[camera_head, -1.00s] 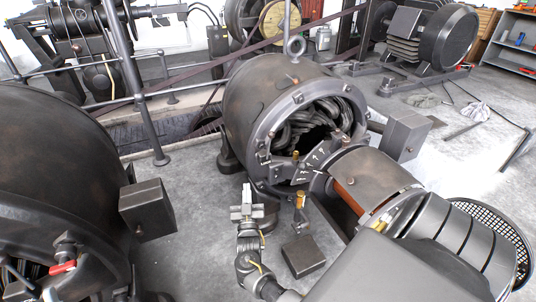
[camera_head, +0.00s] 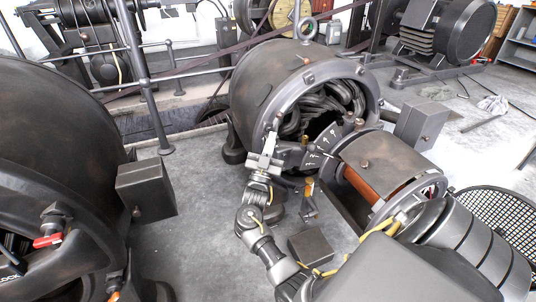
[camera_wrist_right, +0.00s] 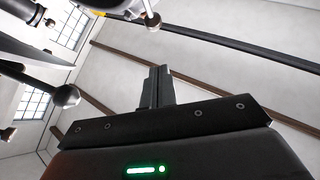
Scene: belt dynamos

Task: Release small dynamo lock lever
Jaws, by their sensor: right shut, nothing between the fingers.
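The small dynamo (camera_head: 262,85) stands in the middle of the head view, its round open end showing dark coils. A dark plate with white marks (camera_head: 322,150) sits at the lower edge of that opening. A small upright part with a brass top (camera_head: 309,187) stands below the plate; I cannot tell which part is the lock lever. My right gripper (camera_head: 270,142) is shut and empty, pointing up at the lower left of the dynamo's rim. I cannot tell whether it touches. In the right wrist view, its shut fingers (camera_wrist_right: 160,72) point up between two ball-ended rods (camera_wrist_right: 66,96).
A large dynamo (camera_head: 60,120) with a grey box (camera_head: 146,190) and a red-handled lever (camera_head: 48,240) fills the left. A cylindrical machine part (camera_head: 385,172) lies close to the right. A dark block (camera_head: 310,246) is on the floor. Railings (camera_head: 145,85) stand behind.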

